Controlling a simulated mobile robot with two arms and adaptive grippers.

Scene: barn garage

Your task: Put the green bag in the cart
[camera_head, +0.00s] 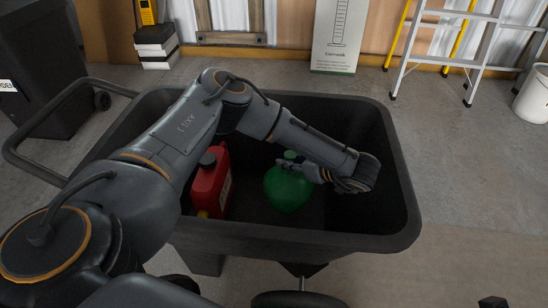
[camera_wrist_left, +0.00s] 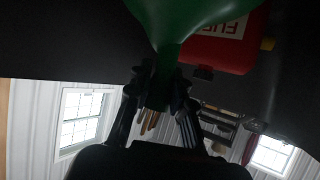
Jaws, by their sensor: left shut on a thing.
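The green bag (camera_head: 287,188) is inside the black cart (camera_head: 300,240), low in the tub, right of a red fuel can. It has a rounded body and a narrow neck. My left gripper (camera_head: 300,168) reaches down into the tub from the right and is shut on the neck. In the left wrist view the green bag (camera_wrist_left: 190,15) widens beyond the fingers (camera_wrist_left: 160,90). I cannot tell whether its base touches the cart floor. Only a small dark shape, perhaps part of my right gripper (camera_head: 493,302), shows at the bottom right edge.
The red fuel can (camera_head: 211,185) stands in the cart's left part, partly behind my left arm; it also shows in the wrist view (camera_wrist_left: 225,40). A stepladder (camera_head: 465,45) and white bucket (camera_head: 535,95) stand at the back right. Floor right of the cart is clear.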

